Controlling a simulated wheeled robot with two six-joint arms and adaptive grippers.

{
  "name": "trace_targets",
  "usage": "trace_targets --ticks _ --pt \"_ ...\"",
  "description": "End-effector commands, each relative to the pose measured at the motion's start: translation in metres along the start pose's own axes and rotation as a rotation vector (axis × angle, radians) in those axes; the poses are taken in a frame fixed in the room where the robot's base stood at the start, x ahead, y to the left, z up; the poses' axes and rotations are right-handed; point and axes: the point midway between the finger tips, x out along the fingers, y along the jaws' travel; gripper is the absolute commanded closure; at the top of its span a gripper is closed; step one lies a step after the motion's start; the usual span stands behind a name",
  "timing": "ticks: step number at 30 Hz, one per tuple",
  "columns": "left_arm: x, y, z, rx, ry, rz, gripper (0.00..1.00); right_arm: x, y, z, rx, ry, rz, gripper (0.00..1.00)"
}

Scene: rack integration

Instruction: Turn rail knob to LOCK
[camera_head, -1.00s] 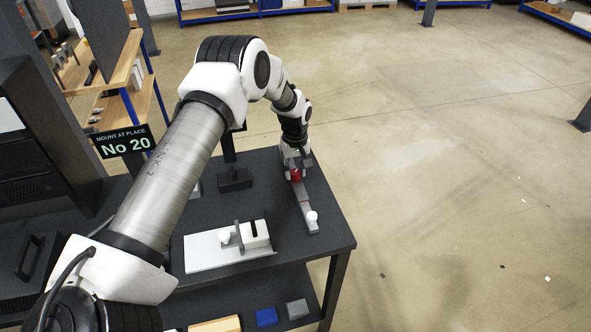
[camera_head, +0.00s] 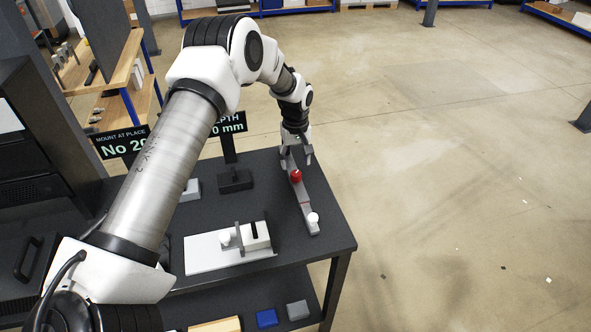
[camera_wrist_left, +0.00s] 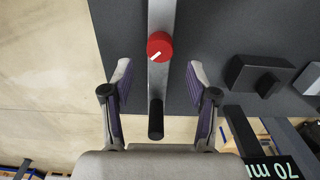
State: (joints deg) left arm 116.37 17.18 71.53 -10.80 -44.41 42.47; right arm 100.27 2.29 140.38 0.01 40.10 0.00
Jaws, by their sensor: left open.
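The red rail knob (camera_head: 296,176) sits on a grey rail (camera_head: 305,205) that lies along the right side of the dark table. A white ball-shaped knob (camera_head: 313,218) is at the rail's near end. In the left wrist view the red knob (camera_wrist_left: 159,46) has a white pointer mark aimed toward the lower left; no lettering is readable. My left gripper (camera_head: 297,157) is open and empty at the far end of the rail. In the wrist view its fingers (camera_wrist_left: 160,80) are on either side of the rail, with the knob just beyond the fingertips. My right gripper is not in view.
A white plate (camera_head: 205,254) with a slotted block stands left of the rail. A "No 20" sign (camera_head: 118,142) is partly covered by my arm. Blue and grey blocks lie on the lower shelf. Floor to the right is clear.

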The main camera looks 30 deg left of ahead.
Motion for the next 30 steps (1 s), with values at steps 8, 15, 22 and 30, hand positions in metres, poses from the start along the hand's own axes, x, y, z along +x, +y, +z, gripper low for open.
trace_targets --ticks 8,15,22,30 --pt "-0.061 -0.001 -0.002 -0.002 -0.001 0.001 0.41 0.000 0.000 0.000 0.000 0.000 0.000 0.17" --pt "-0.069 -0.001 -0.002 -0.002 -0.003 -0.002 0.41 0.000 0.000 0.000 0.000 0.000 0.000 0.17" --pt "-0.069 -0.001 -0.002 -0.002 -0.003 -0.001 0.41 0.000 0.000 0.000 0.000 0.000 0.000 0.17" --pt "-0.069 -0.001 -0.002 -0.002 -0.003 -0.001 0.41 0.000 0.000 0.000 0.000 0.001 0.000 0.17"
